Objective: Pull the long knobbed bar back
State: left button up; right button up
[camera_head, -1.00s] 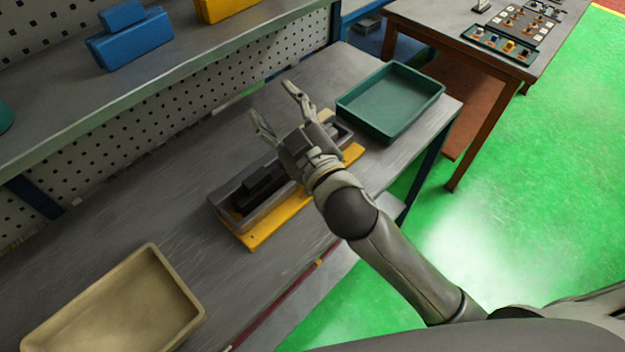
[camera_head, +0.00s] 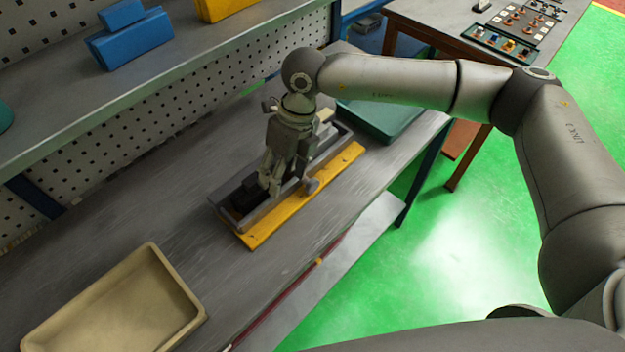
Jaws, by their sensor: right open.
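A grey trough-like fixture (camera_head: 252,218) with a black block (camera_head: 246,196) in its near-left end stands on a yellow base plate (camera_head: 290,215) on the workbench. My right gripper (camera_head: 270,186) points down over the middle of the fixture, its jaws open. Its fingertips are close to the black block's right side; I cannot tell whether they touch anything. A small grey rounded piece (camera_head: 312,186) shows at the fixture's front edge beside the gripper. I cannot make out the long knobbed bar clearly; the gripper hides the fixture's middle. My left gripper is not in view.
A beige tray (camera_head: 185,285) lies at the front left. A green tray (camera_head: 385,125) stands behind my right arm. A shelf (camera_head: 190,85) with blue (camera_head: 130,40) and yellow bins overhangs the back of the bench. The bench left of the fixture is clear.

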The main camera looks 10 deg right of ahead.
aim_at(313, 181)
jog(key=w+d+h, duration=0.3)
jog(key=d, duration=0.4)
jog(key=shift+m+t, duration=0.4)
notch_tip(313, 181, down, 8)
jog(key=p, duration=0.3)
jog(key=shift+a+f, duration=0.15)
jog(key=shift+f, duration=0.05)
jog(key=shift+w+f, duration=0.1)
jog(key=shift+f, duration=0.55)
